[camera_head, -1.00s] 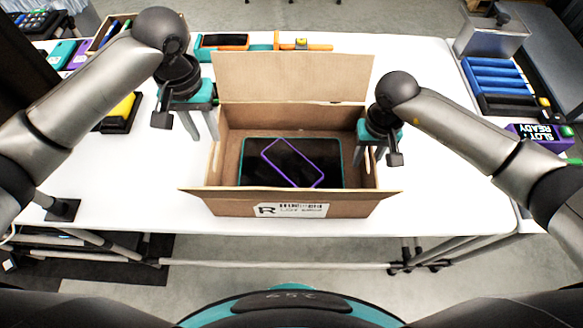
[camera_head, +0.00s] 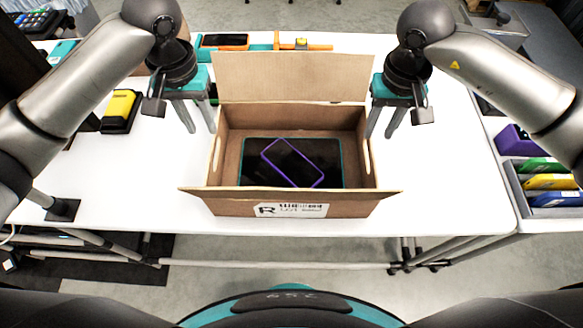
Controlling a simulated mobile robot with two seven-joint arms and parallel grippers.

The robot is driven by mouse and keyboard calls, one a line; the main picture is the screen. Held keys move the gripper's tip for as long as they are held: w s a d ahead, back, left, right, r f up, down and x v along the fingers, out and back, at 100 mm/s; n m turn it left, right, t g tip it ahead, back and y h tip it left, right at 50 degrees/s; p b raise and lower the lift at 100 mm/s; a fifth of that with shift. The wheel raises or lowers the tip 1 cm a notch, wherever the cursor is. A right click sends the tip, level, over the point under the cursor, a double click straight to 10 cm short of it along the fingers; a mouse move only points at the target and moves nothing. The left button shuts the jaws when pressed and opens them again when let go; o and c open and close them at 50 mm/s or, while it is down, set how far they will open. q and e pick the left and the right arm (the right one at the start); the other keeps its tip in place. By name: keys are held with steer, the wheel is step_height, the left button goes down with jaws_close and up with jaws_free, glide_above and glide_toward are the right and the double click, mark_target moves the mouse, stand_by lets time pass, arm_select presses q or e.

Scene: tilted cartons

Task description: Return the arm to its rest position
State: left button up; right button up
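An open cardboard carton (camera_head: 232,203) stands on the white table, with its back flap raised and a printed label on its front. Inside lie a dark tablet with a teal rim (camera_head: 247,164) and, on top of it, a dark phone-like item with a purple rim (camera_head: 313,168). My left gripper (camera_head: 201,130) is open and empty, above the table just left of the carton's back part. My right gripper (camera_head: 380,134) is open and empty, beside the carton's right back edge. Neither gripper visibly holds anything.
A yellow and black device (camera_head: 121,110) lies on the table at left. Orange-framed items (camera_head: 225,42) stand behind the carton. At right, a grey bin (camera_head: 535,200) holds coloured folders beside a purple device (camera_head: 517,140). The table right of the carton is clear.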

steer(key=shift+r, duration=0.2)
stand_by(0.5)
